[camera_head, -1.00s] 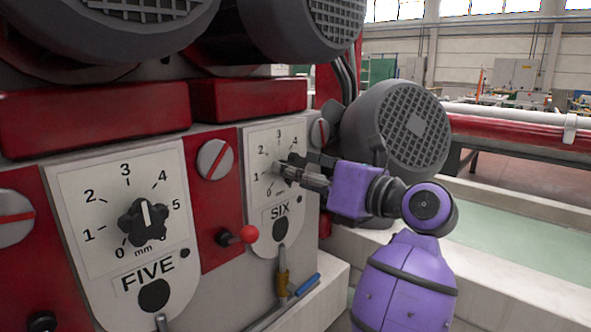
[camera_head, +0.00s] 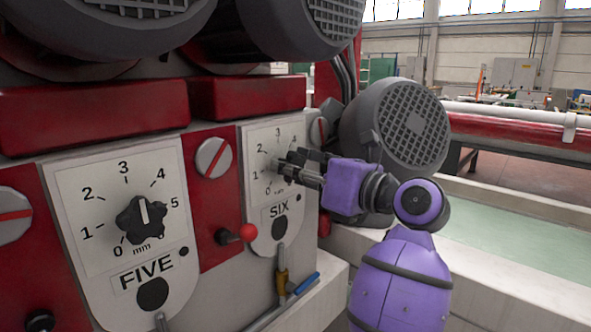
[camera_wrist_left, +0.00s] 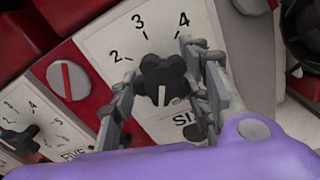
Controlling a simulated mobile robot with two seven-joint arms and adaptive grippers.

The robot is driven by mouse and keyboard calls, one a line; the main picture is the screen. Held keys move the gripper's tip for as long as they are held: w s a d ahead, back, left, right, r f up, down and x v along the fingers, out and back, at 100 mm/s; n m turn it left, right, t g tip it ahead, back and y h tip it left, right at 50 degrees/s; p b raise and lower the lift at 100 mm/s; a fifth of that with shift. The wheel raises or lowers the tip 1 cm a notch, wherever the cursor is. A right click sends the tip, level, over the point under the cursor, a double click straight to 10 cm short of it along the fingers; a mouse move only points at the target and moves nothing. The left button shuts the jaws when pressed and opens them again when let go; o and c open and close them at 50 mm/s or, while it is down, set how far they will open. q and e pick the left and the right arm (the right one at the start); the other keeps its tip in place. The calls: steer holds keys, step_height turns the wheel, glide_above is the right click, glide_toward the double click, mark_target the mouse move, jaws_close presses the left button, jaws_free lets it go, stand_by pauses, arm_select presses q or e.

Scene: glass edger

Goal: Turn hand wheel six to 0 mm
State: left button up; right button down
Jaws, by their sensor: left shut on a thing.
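Hand wheel six (camera_wrist_left: 161,78) is a dark lobed knob with a white pointer line. It sits on the white SIX dial plate (camera_head: 257,142), where 2, 3 and 4 show in the wrist view. The line points down in the wrist view, towards the lower part of the dial. The 0 mark is hidden there by my gripper, so the exact reading cannot be told. My left gripper (camera_head: 281,169) is shut on the wheel, with one finger on each side of it. In the head view the fingers cover most of the wheel. My right gripper is not in view.
Hand wheel five (camera_head: 141,219) is to the left, its line pointing between 3 and 4. A red-knobbed lever (camera_head: 247,232) sticks out between the dials. A blue-handled valve (camera_head: 306,285) is below, and a grey motor (camera_head: 402,130) stands close behind my wrist.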

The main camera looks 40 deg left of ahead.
arm_select(q)
steer(key=o, duration=0.9)
steer(key=shift+s, duration=0.1)
steer(key=shift+o, duration=1.1)
steer(key=d, duration=1.2)
steer(key=shift+s, duration=0.45)
